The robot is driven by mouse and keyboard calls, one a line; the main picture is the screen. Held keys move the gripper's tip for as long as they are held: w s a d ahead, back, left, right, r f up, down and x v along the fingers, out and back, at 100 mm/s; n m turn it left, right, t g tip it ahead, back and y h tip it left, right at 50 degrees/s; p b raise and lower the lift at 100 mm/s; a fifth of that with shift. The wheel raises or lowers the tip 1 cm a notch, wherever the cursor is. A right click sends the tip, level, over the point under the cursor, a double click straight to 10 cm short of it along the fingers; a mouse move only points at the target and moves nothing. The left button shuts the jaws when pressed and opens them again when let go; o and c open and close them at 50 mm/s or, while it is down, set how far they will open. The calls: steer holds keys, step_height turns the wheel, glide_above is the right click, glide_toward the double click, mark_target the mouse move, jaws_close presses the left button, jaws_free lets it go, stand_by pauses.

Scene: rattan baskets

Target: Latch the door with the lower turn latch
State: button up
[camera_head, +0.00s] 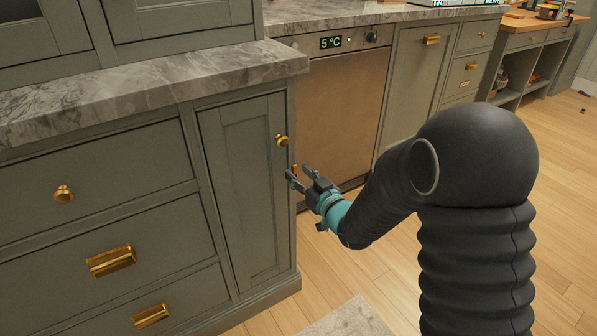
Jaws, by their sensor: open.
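A narrow grey-green cabinet door (243,190) stands left of centre and looks flush with its frame. Below the knob, a small brass piece, which looks like the lower turn latch (294,169), shows at the door's right edge. It is partly hidden by my gripper, so I cannot tell which way it is turned. My gripper (297,174) is open, with its fingertips close to this brass piece. I cannot tell whether they touch it.
Drawers with brass pulls (110,261) fill the left. A marble counter (140,90) overhangs the door. A steel appliance (340,115) reading 5 °C stands behind my gripper. Open wooden floor (560,200) lies to the right, with a pale rug (350,320) in front.

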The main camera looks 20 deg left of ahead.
steer(key=shift+w+a, duration=0.25)
steer(key=shift+a, duration=0.05)
jaws_close()
